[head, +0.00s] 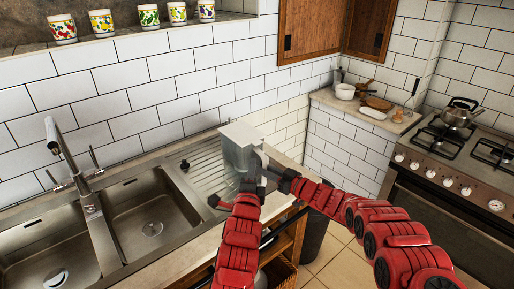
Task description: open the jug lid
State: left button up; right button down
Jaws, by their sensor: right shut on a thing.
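The jug (239,158) is a clear, bluish container standing on the right end of the sink drainboard. Its pale lid (242,133) lies flat on top and looks closed. The jug's handle is on its right side. My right gripper (272,171) is at that side, shut on the jug's handle, and its fingers partly hide the handle. My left gripper (231,193) is in front of the jug, below the lid level, with its dark fingers apart and nothing seen between them. The lower front of the jug is partly hidden by it.
A double steel sink (150,215) with a tall tap (62,145) is at left. Several patterned cups (101,22) stand on the ledge above. A stove with a kettle (459,112) is at right.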

pick_arm(q)
jog(key=w, duration=0.3)
jog(key=w+d, duration=0.1)
jog(key=w, duration=0.3)
jog(key=w+d, duration=0.1)
jog(key=w, duration=0.3)
jog(key=shift+w+f, duration=0.1)
jog(key=shift+w, duration=0.1)
grip_shut()
dwell(1.3)
